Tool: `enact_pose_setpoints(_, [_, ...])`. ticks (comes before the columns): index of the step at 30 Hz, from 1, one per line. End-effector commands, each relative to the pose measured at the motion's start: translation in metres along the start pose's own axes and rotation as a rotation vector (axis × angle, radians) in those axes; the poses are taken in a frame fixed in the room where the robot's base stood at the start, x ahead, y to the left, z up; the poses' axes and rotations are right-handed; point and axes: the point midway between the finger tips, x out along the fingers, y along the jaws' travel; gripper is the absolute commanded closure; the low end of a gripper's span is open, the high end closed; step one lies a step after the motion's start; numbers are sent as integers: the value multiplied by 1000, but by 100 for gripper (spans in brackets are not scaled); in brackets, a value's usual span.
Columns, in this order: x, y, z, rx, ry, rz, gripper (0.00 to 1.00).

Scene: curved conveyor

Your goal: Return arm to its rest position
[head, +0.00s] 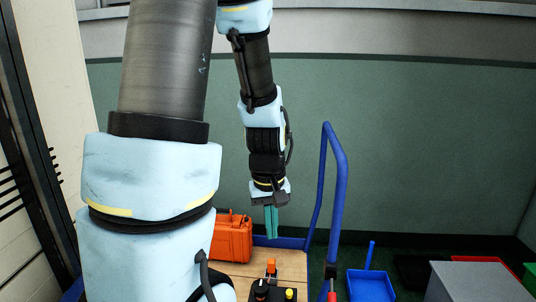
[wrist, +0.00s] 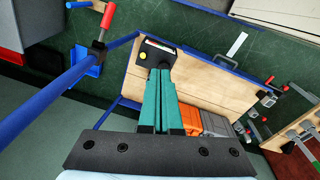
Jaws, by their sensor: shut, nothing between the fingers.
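My arm hangs down in the middle of the head view with its links bent. My gripper (head: 271,222) points downward at its end, and its teal fingers are together with nothing between them. The wrist view also shows the fingers (wrist: 166,85) side by side and closed. They hang above a wooden-topped cart with a blue frame, apart from the things on it.
An orange case (head: 232,238) stands on the wooden cart top (head: 292,262), left of my gripper. A blue handle rail (head: 339,190) rises to the right. A blue dustpan (head: 370,285) and a grey box (head: 478,282) are further right. The green wall behind is clear.

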Motion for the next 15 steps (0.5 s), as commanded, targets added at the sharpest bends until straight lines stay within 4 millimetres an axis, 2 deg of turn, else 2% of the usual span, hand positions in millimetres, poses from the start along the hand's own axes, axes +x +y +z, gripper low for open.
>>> enact_pose_setpoints(1, [-7,-14,-2,29,13,2,100])
enact_pose_setpoints(3, [-13,-27,-2,79,26,-1,100])
enact_pose_setpoints(12, [-35,-76,0,252,74,-32,100])
enact_pose_setpoints(15, [-57,-74,-1,264,73,-32,100])
